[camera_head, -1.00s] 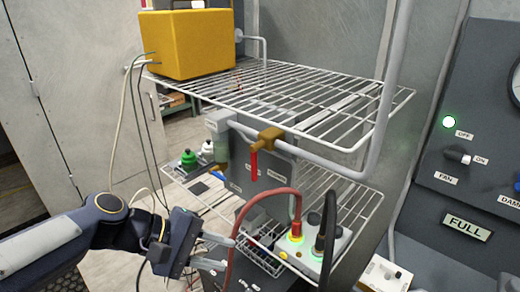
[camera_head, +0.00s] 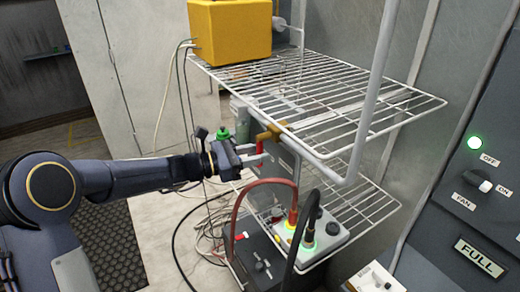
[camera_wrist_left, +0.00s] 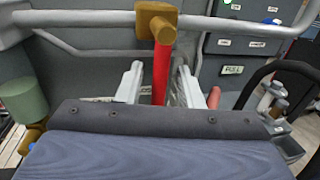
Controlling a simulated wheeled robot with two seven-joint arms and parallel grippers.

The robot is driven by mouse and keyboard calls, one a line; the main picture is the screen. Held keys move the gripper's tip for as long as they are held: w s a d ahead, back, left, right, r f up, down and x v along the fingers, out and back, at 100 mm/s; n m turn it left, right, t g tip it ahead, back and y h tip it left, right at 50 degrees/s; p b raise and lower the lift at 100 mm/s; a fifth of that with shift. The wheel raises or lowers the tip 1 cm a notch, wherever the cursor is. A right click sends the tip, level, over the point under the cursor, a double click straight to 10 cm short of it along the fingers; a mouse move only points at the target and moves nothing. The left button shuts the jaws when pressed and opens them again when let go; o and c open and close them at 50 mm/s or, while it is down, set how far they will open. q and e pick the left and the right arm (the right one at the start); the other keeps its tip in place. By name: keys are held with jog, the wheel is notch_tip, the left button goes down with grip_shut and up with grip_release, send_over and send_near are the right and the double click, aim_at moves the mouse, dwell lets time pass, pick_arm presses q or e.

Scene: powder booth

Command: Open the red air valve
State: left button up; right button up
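The red air valve handle (camera_head: 261,147) hangs straight down from a brass valve body (camera_head: 268,132) on the pipe under the upper wire shelf. In the left wrist view the red handle (camera_wrist_left: 161,72) runs down between the two pale fingers, with the brass body (camera_wrist_left: 156,20) above. My left gripper (camera_head: 258,159) is at the handle in the head view. In the wrist view its fingers (camera_wrist_left: 159,85) stand apart, one on each side of the handle, with a gap showing on both sides. The lower end of the handle is hidden behind the gripper body. My right gripper is not in view.
The upper wire shelf (camera_head: 330,95) with a yellow box (camera_head: 230,30) is above. A grey unit with glowing connectors (camera_head: 312,238) and a looping red hose (camera_head: 240,200) lies below. A dark control panel (camera_head: 470,185) is at the right.

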pick_arm(q)
jog(key=shift+w+d, duration=0.25)
jog(key=shift+d, duration=0.25)
grip_shut()
